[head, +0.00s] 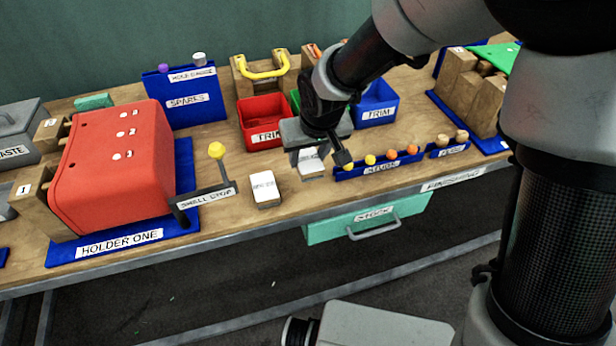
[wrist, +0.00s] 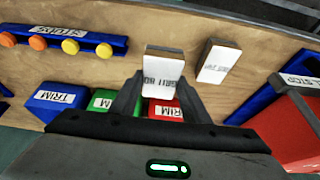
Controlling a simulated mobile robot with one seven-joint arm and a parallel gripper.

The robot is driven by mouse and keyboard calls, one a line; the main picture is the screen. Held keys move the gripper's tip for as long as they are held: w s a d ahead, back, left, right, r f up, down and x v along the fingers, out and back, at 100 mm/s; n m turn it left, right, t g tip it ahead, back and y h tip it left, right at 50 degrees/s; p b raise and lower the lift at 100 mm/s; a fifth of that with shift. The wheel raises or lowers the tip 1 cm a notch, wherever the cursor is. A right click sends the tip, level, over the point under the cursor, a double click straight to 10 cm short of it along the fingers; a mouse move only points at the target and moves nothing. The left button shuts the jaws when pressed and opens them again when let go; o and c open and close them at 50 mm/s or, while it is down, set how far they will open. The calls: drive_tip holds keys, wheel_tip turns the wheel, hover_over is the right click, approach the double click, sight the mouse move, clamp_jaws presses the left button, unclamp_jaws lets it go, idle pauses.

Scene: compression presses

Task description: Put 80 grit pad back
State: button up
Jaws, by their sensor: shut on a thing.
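My gripper (head: 310,150) points down over the bench, in front of the bins. It is shut on a white-faced pad (head: 311,165) with a brown edge. In the wrist view my gripper (wrist: 155,98) has one finger on each side of this pad (wrist: 163,72), whose label seems to read GRIT 80. I cannot tell whether the pad touches the bench. A second, similar pad (head: 265,188) lies on the bench to the left; it also shows in the wrist view (wrist: 219,64), its label too small to read.
A blue rack with yellow and orange knobs (head: 380,165) stands close right of my gripper. Red (head: 262,140) and blue (head: 377,115) TRIM bins stand behind. A red block (head: 115,165) in the HOLDER ONE base and a SMALL STOP arm (head: 207,198) are left. Bare wood surrounds the second pad.

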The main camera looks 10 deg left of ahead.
drive_tip(key=shift+f+b, duration=0.4)
drive_tip(key=shift+f, duration=2.25)
drive_tip(key=shift+f, duration=0.1)
drive_tip(key=shift+f, duration=0.15)
drive_tip(key=o, duration=1)
